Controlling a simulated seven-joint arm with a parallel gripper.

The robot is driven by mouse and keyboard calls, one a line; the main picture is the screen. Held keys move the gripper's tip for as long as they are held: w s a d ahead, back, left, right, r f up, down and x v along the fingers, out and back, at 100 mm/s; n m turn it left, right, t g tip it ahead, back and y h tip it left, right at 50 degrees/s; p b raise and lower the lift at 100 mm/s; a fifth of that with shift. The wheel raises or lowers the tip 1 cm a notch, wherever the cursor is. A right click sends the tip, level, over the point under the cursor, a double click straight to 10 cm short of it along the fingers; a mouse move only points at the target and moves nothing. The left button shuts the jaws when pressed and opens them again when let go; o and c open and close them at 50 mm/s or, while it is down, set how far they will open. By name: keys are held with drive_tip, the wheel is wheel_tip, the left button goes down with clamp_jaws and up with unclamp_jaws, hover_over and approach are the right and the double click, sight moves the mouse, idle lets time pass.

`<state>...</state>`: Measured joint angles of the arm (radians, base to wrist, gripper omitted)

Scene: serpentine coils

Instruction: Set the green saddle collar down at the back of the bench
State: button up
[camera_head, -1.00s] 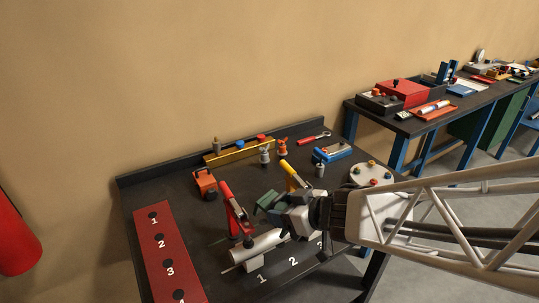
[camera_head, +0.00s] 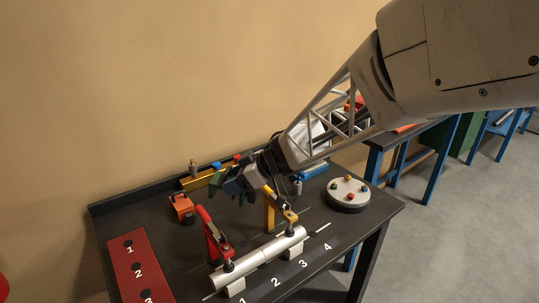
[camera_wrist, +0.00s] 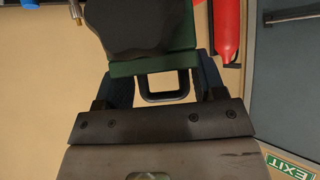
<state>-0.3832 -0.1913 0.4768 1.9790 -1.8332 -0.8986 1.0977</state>
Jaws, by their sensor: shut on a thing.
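The green saddle collar (camera_head: 231,187) is in my gripper (camera_head: 240,182), above the back part of the bench (camera_head: 150,205) in the head view. In the wrist view the green collar (camera_wrist: 152,66) shows between the two blue fingers of my gripper (camera_wrist: 165,72), with a dark rounded part on its far side. My gripper is shut on the collar. The arm hides part of the bench's back right. I cannot tell the height of the collar above the bench top.
A silver tube (camera_head: 258,259) lies on blocks at the front, with a red clamp (camera_head: 215,238) and a yellow clamp (camera_head: 270,210) over it. An orange block (camera_head: 182,208) stands back left. A round plate (camera_head: 348,193) is at right, a red numbered strip (camera_head: 128,281) at left.

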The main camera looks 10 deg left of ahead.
drive_tip(key=w+a+f+n+g+h, duration=0.1)
drive_tip(key=w+a+n+g, duration=0.15)
drive_tip(key=w, duration=0.25)
drive_tip(key=w+a+f+n+g, duration=0.1)
drive_tip(key=w+a, duration=0.3)
drive_tip(key=w, duration=0.2)
drive_tip(key=n+h, duration=0.1)
drive_tip(key=n, duration=0.1)
hover_over(218, 213)
drive_tip(key=shift+g, duration=0.35)
drive_tip(key=shift+f, duration=2.85)
drive_tip(key=shift+f, duration=0.1)
wheel_tip(218, 213, down, 6)
drive_tip(key=shift+m, duration=0.25)
drive_tip(key=shift+f, duration=1.95)
drive_tip(key=shift+f, duration=0.1)
